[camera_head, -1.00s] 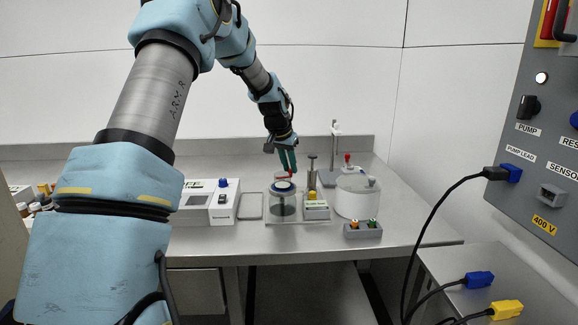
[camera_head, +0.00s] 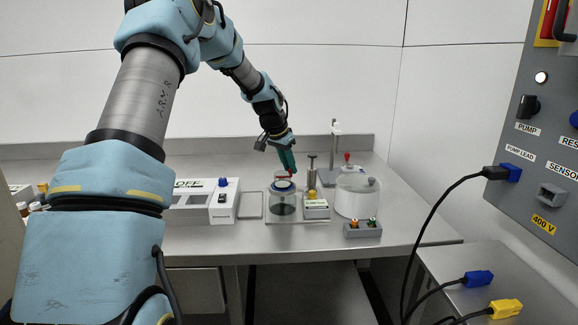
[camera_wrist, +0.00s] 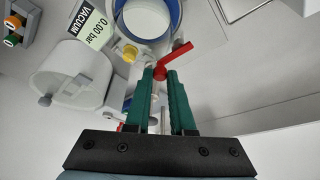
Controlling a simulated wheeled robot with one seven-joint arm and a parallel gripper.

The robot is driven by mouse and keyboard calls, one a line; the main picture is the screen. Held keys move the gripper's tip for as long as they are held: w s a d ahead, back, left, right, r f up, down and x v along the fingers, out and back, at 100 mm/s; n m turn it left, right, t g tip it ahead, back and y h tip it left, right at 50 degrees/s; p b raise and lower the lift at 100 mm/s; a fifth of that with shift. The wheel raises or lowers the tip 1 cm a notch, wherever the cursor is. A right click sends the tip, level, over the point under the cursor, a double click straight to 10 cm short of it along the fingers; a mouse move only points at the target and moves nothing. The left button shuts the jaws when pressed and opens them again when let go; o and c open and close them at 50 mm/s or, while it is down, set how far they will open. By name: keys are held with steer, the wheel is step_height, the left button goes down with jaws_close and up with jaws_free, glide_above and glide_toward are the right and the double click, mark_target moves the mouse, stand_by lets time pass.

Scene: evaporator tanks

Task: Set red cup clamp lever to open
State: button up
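The red lever (camera_head: 283,176) sits above the glass vessel with a blue rim (camera_head: 283,204) on the bench. In the wrist view the red lever (camera_wrist: 180,58) runs from a rounded end, seen in the gap between my fingertips, up to the right beside the blue-rimmed vessel (camera_wrist: 176,18). My gripper (camera_head: 287,168) points down just above the lever. In the wrist view my gripper's green fingers (camera_wrist: 161,76) stand apart with a narrow gap. Whether they touch the lever is unclear.
A vacuum readout (camera_wrist: 92,22) and a white lidded pot (camera_head: 357,196) stand right of the vessel in the head view. A small button box (camera_head: 362,228) is in front of the pot. A white device (camera_head: 224,203) stands to the left, and a stand (camera_head: 334,150) behind.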

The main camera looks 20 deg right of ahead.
steer(key=o, duration=0.4)
steer(key=shift+o, duration=0.2)
steer(key=b+v, duration=0.2)
steer(key=v, duration=0.8)
steer(key=shift+r+b, duration=0.35)
steer(key=shift+r, duration=0.05)
steer(key=shift+a, duration=0.1)
steer(key=s+a+f+n+y, duration=0.1)
steer(key=s+a+f+n, duration=0.2)
steer(key=s+a, duration=0.5)
steer(key=s+a+f+n+y, duration=0.1)
steer(key=s+a+f+n, duration=0.2)
steer(key=s+a+f, duration=0.2)
steer(key=s+a+f+n+g+y, duration=0.1)
steer(key=s+a+f+n, duration=0.3)
steer(key=s+a, duration=0.8)
steer(key=shift+s+f+y, duration=0.3)
steer(key=shift+s+f, duration=0.15)
steer(key=shift+s, duration=0.55)
